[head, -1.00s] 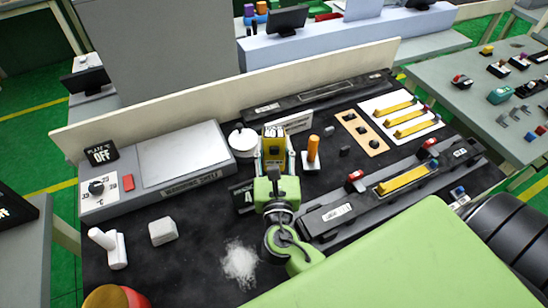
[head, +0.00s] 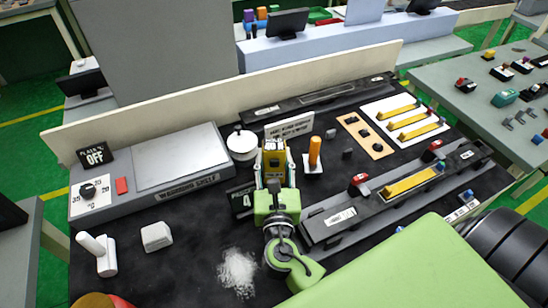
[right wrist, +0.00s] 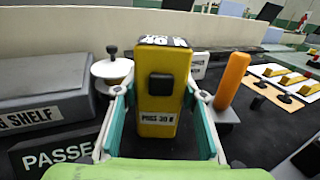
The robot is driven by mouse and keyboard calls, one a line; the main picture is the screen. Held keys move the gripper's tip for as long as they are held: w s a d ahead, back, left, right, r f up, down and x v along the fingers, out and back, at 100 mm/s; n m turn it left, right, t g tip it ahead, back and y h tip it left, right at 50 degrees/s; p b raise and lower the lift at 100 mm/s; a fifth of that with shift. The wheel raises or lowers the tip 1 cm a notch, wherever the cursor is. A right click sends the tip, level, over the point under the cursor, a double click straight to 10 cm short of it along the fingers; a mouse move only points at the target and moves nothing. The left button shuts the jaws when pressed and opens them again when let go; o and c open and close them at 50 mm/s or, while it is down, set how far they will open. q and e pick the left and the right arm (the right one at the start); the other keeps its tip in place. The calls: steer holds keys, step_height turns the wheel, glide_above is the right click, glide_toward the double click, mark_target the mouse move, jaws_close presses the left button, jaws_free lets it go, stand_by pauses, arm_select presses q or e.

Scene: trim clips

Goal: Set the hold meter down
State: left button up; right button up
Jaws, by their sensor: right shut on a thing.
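The hold meter (head: 273,152) is a yellow upright block with a dark square button and a "PASS 30 N" label, clear in the right wrist view (right wrist: 158,112). My right gripper (head: 274,172) is shut on it, with a teal-lined finger on each side (right wrist: 158,105). The meter stands upright over the black bench mat (head: 190,235). My left gripper is not in view.
Close around the meter are a white lidded pot (head: 242,144), an orange post on a white base (head: 314,153) and a black "PASSED" sign (head: 241,199). The grey warming shelf (head: 180,160) is left, a dark clip fixture (head: 340,222) right. White powder (head: 238,270) lies in front.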

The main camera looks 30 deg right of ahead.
steer(key=o, duration=1.4)
steer(key=shift+f, duration=0.1)
steer(key=shift+r+p, duration=0.4)
steer(key=shift+r, duration=0.15)
steer(key=b+v, duration=0.3)
steer(key=v, duration=0.8)
steer(key=shift+s+a+r, duration=0.15)
steer(key=shift+s+a, duration=0.1)
steer(key=shift+s, duration=0.25)
